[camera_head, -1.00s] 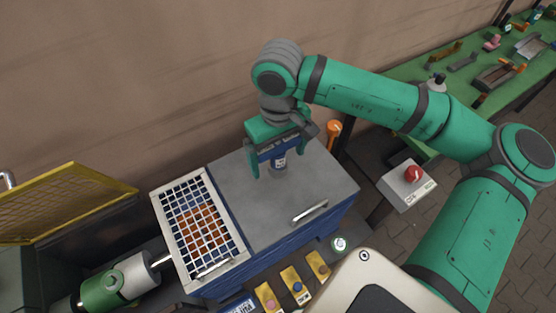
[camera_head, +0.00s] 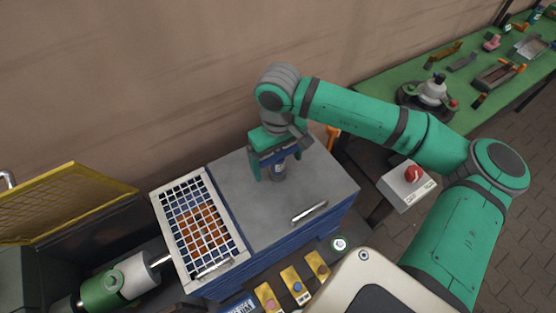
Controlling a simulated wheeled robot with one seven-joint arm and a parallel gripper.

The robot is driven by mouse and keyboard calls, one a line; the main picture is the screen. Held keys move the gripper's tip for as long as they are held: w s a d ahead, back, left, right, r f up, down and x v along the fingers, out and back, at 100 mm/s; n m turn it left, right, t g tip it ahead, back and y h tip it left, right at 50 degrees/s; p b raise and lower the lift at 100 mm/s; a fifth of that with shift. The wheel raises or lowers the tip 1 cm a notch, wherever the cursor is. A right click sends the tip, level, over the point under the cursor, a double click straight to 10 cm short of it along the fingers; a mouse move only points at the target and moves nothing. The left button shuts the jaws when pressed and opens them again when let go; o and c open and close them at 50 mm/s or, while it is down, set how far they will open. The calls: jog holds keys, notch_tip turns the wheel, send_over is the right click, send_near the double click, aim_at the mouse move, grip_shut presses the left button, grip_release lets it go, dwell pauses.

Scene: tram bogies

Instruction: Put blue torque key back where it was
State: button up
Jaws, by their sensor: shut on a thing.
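My gripper (camera_head: 277,165) is over the grey lid of the blue cabinet, pointing down. It is shut on a small grey cylindrical thing with a blue and white marking (camera_head: 279,171). The thing is upright between the fingers, at or just above the lid; I cannot tell if it touches. Its upper part is hidden by the gripper, and I cannot tell whether it is the blue torque key. Several yellow plates stand below the cabinet, one with a blue knob (camera_head: 297,287).
The grey lid (camera_head: 240,225) has a bar handle (camera_head: 309,213) and is otherwise clear. A white grid (camera_head: 197,222) is to its left. A box with a red button (camera_head: 408,183) stands right. An orange-topped thing (camera_head: 333,134) is behind the cabinet. A green bench (camera_head: 385,82) holds tools.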

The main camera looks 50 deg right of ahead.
jog(key=o, duration=1.2)
jog(key=shift+w+f, duration=0.1)
jog(key=shift+c, duration=0.2)
jog(key=shift+s, duration=0.2)
jog(key=shift+r, duration=0.2)
notch_tip(320, 180, up, 12)
jog(key=shift+w, duration=0.1)
